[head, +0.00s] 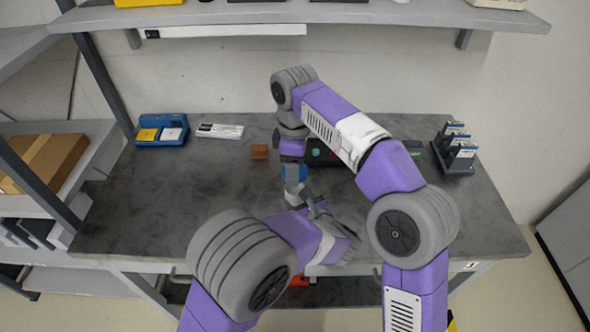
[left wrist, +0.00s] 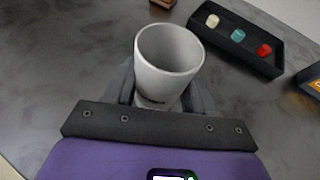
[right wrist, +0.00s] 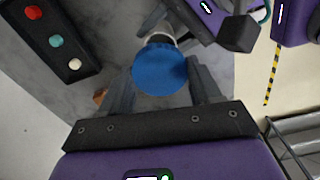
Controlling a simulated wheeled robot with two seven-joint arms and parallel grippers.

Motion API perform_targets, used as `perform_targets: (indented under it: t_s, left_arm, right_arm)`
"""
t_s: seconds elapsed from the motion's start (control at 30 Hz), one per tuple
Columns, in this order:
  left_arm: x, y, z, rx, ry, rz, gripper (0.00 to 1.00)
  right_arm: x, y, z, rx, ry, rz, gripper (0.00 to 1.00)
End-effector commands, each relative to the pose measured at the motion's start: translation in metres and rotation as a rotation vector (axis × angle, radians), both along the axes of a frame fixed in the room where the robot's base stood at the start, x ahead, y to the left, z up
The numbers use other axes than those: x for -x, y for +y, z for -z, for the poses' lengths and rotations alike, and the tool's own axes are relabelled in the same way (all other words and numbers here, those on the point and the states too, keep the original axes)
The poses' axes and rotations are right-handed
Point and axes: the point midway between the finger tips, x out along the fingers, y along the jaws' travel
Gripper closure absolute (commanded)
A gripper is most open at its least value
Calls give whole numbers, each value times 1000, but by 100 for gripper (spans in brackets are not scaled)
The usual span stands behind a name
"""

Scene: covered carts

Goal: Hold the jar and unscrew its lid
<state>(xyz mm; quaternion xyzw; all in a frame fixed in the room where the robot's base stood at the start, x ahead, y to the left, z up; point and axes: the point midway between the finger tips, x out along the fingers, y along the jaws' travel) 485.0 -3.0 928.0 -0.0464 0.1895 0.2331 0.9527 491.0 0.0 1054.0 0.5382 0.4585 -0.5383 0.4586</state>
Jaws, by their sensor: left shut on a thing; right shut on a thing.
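The jar (left wrist: 167,62) is a light grey-white cylinder, upright, with its open rim facing up in the left wrist view. My left gripper (left wrist: 160,98) is shut on its body, one finger on each side. The blue lid (right wrist: 160,68) is off the jar. My right gripper (right wrist: 160,85) is shut on the lid and holds it above the jar. In the head view the lid (head: 294,172) shows as a blue patch below my right gripper. The jar in that view is partly hidden by my grippers.
A black tray (left wrist: 245,42) with white, teal and red knobs lies beyond the jar. A brown block (head: 260,152), a blue holder (head: 162,130), a white flat item (head: 220,131) and a rack (head: 456,150) stand along the back. The table's left part (head: 150,200) is clear.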

Motion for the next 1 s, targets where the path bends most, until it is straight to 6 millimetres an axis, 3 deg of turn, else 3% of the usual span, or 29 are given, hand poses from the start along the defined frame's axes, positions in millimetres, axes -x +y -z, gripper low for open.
perform_targets:
  t_s: [0.1, 0.13, 0.3, 0.67, 1.0]
  left_arm:
    - [0, 0, 0, 0, 0, 0, 100]
    - [0, 0, 0, 0, 0, 0, 42]
    - [0, 0, 0, 0, 0, 0, 16]
    - [3, -2, -2, 1, 0, 2, 15]
    - [55, -30, -29, 0, -1, 5, 15]
  right_arm:
    - [0, 0, 0, 0, 0, 0, 74]
    - [0, 0, 0, 0, 0, 0, 74]
    - [0, 0, 0, 0, 0, 0, 74]
    - [0, 0, -1, 0, 0, 0, 74]
    - [0, 0, -19, 0, 0, 0, 74]
